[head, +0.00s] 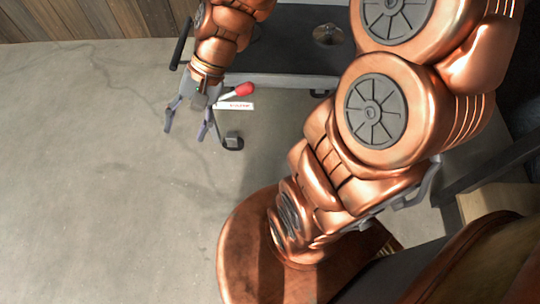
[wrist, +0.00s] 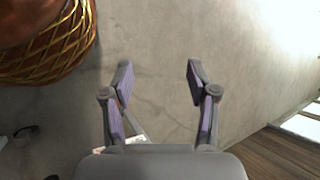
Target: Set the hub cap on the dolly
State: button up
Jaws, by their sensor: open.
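My gripper (head: 186,133) hangs open and empty in the head view, in front of a dark flat-topped platform (head: 285,60). Its spread fingers also show in the wrist view (wrist: 158,66), with only bare floor between them. I cannot tell for sure whether this platform is the dolly; no other dolly is clearly visible. My arm hides part of the platform's right side.
A red knob (head: 244,89) and a white label strip (head: 234,105) are close right of my gripper. A black pedal-like part (head: 232,142) sits low in front of the platform. A black handle (head: 182,45) stands at its left. Concrete floor (head: 90,180) at left is clear.

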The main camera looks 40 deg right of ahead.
jog(key=s+d+n+g+h, duration=0.1)
jog(key=s+d+n+h, duration=0.2)
jog(key=s, duration=0.5)
jog(key=s+d+n+g+h, duration=0.2)
jog(key=s+d+n+h, duration=0.2)
jog(key=s, duration=0.4)
jog(key=shift+s+d+f, duration=0.3)
jog(key=shift+d+f, duration=0.05)
jog(key=shift+d, duration=0.45)
notch_tip(320, 180, up, 32)
jog(key=w+t+p, duration=0.1)
jog(key=p, duration=2.9)
jog(key=shift+w+t, duration=0.35)
jog(key=shift+t, duration=0.05)
jog(key=shift+d+f, duration=0.1)
